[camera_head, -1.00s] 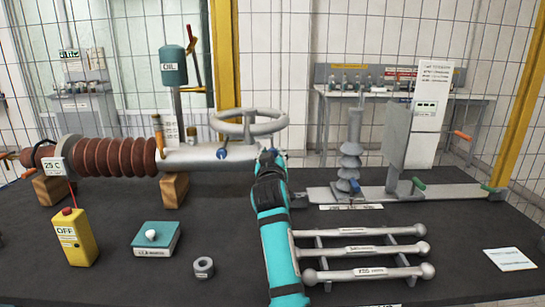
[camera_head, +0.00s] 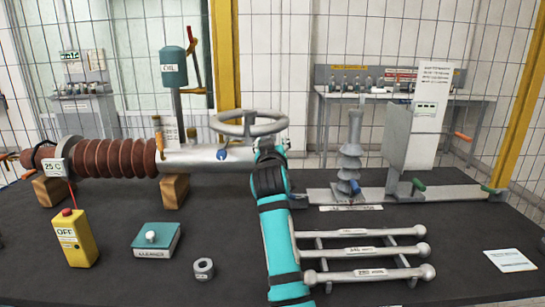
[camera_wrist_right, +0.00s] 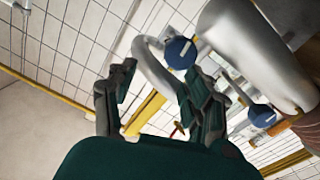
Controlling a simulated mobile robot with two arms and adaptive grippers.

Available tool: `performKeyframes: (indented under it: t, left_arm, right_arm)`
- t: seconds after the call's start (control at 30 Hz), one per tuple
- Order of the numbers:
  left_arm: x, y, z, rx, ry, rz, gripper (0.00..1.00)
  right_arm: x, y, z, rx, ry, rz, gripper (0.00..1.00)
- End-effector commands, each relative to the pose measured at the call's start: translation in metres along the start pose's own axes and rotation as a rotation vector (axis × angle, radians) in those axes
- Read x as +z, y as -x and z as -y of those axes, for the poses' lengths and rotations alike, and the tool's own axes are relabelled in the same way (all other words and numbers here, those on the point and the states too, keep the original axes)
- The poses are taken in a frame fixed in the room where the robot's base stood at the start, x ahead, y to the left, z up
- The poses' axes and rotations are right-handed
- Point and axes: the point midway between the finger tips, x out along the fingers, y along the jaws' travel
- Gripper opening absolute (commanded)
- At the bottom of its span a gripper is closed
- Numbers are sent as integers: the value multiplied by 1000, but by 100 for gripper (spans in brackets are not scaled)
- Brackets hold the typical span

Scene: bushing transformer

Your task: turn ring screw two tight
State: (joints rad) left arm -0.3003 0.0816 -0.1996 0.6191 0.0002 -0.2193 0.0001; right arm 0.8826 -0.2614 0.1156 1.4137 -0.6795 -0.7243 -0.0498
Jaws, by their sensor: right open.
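The grey bushing (camera_head: 190,158) lies horizontally on wooden blocks, with a grey ring (camera_head: 249,124) above its right end. A blue screw handle (camera_head: 222,154) shows on the bushing's side below the ring. In the right wrist view two blue screw heads show, one near the ring's curved tube (camera_wrist_right: 180,52) and one farther right (camera_wrist_right: 262,115). Which one is number two I cannot tell. My right gripper (camera_wrist_right: 160,78) is open and empty, its fingers apart near the ring tube. In the head view my arm hides its fingers. My left gripper is not in view.
A yellow OFF control box (camera_head: 75,238), a teal cleaner box (camera_head: 156,240) and a small grey nut (camera_head: 203,268) stand on the dark table. A rack of grey rods (camera_head: 365,252) lies right of my arm. A grey insulator (camera_head: 350,150) stands behind it.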

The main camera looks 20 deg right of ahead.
Motion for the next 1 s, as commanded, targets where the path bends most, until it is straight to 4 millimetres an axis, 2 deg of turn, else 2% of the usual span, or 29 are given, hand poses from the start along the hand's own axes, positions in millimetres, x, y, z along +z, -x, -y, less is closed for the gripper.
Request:
performKeyframes:
  t: [0.03,0.1,0.3,0.43,0.77,0.87,1.0]
  left_arm:
    - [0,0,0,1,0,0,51]
    - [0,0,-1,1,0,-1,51]
    - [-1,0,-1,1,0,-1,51]
    - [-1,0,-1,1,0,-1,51]
    - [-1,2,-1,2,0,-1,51]
    - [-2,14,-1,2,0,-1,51]
    - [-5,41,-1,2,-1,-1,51]
  right_arm:
    - [-13,0,-4,1,-2,-4,51]
    - [-26,0,-8,1,0,-3,51]
    - [-52,0,-17,0,0,1,51]
    - [-59,0,-19,-1,1,1,51]
    - [-62,0,-20,-1,0,2,51]
    - [-74,0,-24,-1,0,1,51]
    - [-100,0,-32,-1,0,1,51]
